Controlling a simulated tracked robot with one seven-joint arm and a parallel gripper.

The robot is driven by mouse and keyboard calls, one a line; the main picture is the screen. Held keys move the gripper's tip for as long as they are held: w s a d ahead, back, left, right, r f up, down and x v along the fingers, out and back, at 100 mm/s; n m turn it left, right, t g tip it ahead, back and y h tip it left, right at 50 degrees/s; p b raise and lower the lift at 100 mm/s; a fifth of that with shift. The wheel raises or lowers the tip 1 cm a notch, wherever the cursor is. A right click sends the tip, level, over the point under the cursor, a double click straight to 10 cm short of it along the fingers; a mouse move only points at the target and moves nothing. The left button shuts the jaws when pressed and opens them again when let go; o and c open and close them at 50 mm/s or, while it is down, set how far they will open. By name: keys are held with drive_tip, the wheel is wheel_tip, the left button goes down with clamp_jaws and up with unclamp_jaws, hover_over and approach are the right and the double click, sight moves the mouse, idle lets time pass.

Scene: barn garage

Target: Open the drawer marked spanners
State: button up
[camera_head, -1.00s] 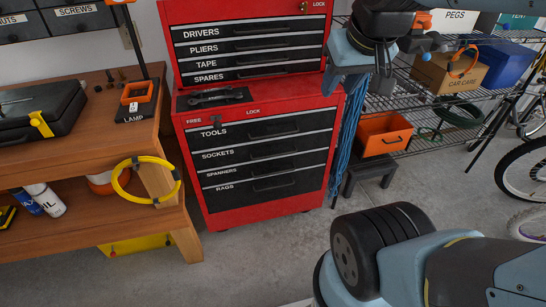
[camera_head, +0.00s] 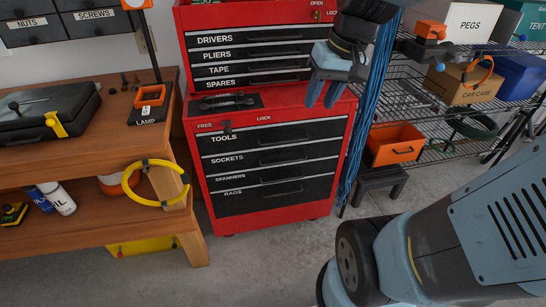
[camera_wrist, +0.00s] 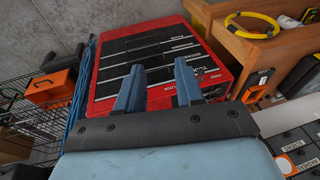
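The spanners drawer (camera_head: 258,179) is the third black front down in the lower red cabinet (camera_head: 199,170), between the sockets drawer (camera_head: 250,160) and the rags drawer (camera_head: 250,198). It looks shut and has a dark bar handle (camera_head: 281,179). A small latch (camera_head: 227,127) sits between the words FREE and LOCK on the cabinet's top strip; I cannot tell its setting surely. My gripper (camera_head: 322,97) is open and empty, fingers pointing down, near the cabinet's upper right.
The upper red chest (camera_head: 186,65) stands on the lower cabinet, with a spanner tray (camera_head: 228,102) on the ledge. A wooden bench (camera_head: 165,90) with a yellow hose (camera_head: 150,200) is left. Blue rope (camera_head: 362,120), a stool (camera_head: 378,178) and wire shelving are right. Floor in front is clear.

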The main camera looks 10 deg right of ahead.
drive_tip(key=w+d+f+m+g+y, duration=0.15)
drive_tip(key=w+f+y, duration=0.35)
drive_tip(key=w+f, duration=0.65)
drive_tip(key=w+d+f+m+y, duration=0.2)
drive_tip(key=w+f+y, duration=0.55)
drive_tip(key=f, duration=0.65)
drive_tip(key=w+d+f+m+t+h, duration=0.1)
drive_tip(key=d+f+m+t, duration=0.25)
drive_tip(key=f, duration=0.75)
drive_tip(key=w+d+f+m+t+h, duration=0.15)
drive_tip(key=f+t, duration=0.25)
drive_tip(key=f, duration=0.6)
drive_tip(key=w+d+f+m+t+h, duration=0.1)
drive_tip(key=d+f+m+t, duration=0.2)
drive_tip(key=f, duration=0.8)
drive_tip(key=x, duration=1.2)
drive_tip(key=shift+a, duration=0.55)
drive_tip(key=shift+r+n, duration=0.1)
drive_tip(key=shift+n, duration=0.15)
drive_tip(key=shift+y, duration=0.3)
clamp_jaws()
